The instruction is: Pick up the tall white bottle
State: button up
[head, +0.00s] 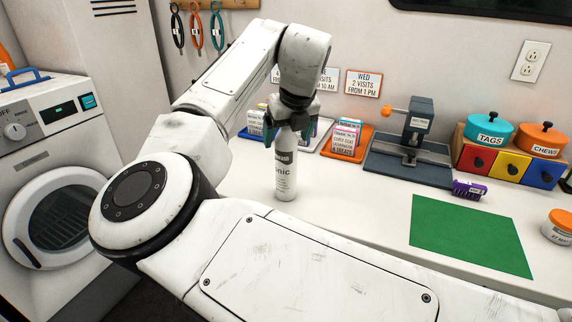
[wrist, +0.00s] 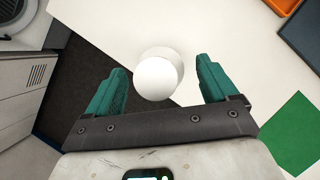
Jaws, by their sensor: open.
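The tall white bottle (head: 286,170) stands upright on the white counter, with a dark band of lettering near its top. My gripper (head: 293,117) is directly over it, pointing down, and hides the bottle's top in the head view. In the wrist view the bottle (wrist: 158,77) shows from above as a round white top between the two green fingers of my gripper (wrist: 165,85). The fingers are open, with a gap on each side of the bottle. No contact shows.
A green mat (head: 470,235) lies on the counter to the right. The washer (head: 50,150) is at left. The counter edge is close to the bottle.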

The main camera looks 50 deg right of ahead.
jog(key=shift+w+d+f, duration=0.1)
jog(key=shift+w+f, duration=0.05)
jog(key=shift+f, duration=0.35)
grip_shut()
dwell(0.5)
